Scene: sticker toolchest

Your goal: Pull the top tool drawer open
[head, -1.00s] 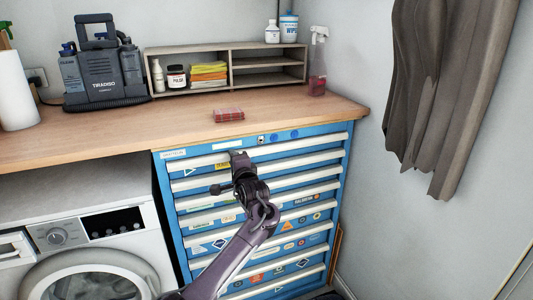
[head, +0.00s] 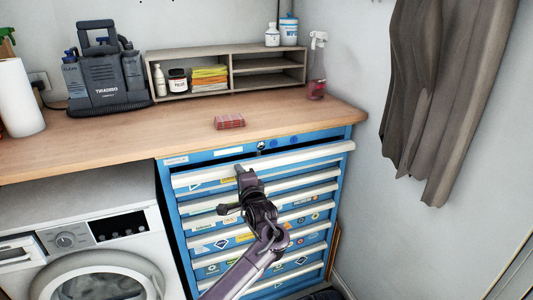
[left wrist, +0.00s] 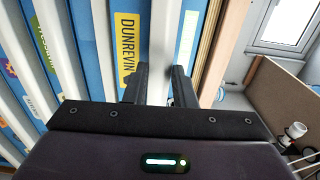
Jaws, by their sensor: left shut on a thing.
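The blue tool chest (head: 166,193) stands under the wooden worktop, with several drawers that have white handle strips and stickers. Its top drawer (head: 310,153) is pulled part-way out, and a dark gap shows between it and the chest frame. My left gripper (head: 240,172) is at the top drawer's front, left of its middle. In the left wrist view its two dark fingers (left wrist: 158,88) are shut on the white handle strip (left wrist: 161,40), one on each side, near a yellow sticker. The drawer's inside is mostly hidden. My right gripper is not in view.
A white washing machine (head: 75,215) stands left of the chest. A red checked packet (head: 229,121) lies on the worktop (head: 130,142). A shelf unit (head: 232,66), a grey cleaning machine (head: 103,75) and a spray bottle (head: 317,70) stand behind. A grey curtain (head: 440,90) hangs at right.

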